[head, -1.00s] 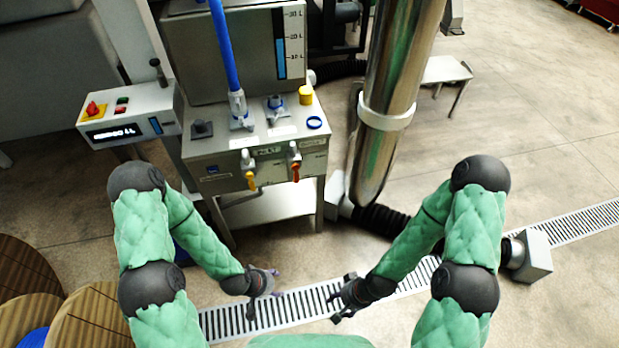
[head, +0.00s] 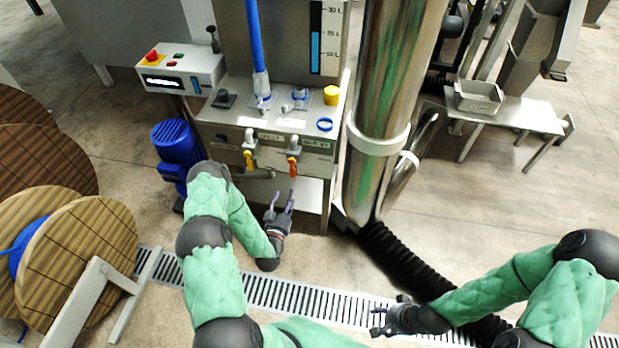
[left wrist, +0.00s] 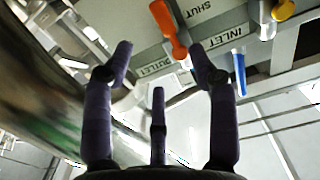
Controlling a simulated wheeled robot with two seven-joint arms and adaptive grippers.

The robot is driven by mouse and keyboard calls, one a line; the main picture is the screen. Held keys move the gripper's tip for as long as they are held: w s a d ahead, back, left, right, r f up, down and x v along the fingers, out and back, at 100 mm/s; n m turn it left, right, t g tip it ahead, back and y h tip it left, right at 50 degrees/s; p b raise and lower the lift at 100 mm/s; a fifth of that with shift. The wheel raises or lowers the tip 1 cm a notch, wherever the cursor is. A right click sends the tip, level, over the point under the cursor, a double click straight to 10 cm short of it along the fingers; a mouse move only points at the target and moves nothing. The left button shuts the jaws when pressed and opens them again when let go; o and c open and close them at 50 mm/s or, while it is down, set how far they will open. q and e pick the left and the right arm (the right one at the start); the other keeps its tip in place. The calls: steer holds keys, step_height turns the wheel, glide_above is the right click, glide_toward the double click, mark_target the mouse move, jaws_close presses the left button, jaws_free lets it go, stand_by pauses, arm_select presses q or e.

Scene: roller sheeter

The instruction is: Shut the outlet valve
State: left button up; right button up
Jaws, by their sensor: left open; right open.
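The outlet valve has an orange handle (head: 292,165) on the front of the steel cabinet, pointing down in the head view. In the left wrist view the orange handle (left wrist: 168,28) shows above the fingers, near the OUTLET and SHUT labels. My left gripper (head: 278,203) is open and empty, its fingers pointing up just below the valve, apart from it. Its spread fingers also show in the left wrist view (left wrist: 160,65). My right gripper (head: 379,321) is open and empty, low over the floor at the front right.
The yellow inlet handle (head: 248,158) hangs left of the orange one. A blue motor (head: 178,150) stands left of the cabinet. A shiny vertical pipe (head: 385,90) with a black hose (head: 405,262) is close on the right. Wooden reels (head: 85,265) stand at the left.

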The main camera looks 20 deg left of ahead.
mark_target(294, 173)
arm_select(q)
steer(key=b+x, duration=0.3)
steer(key=x, duration=0.7)
steer(key=shift+w+a, duration=0.2)
steer(key=shift+w, duration=0.1)
steer(key=shift+c, duration=0.3)
jaws_close()
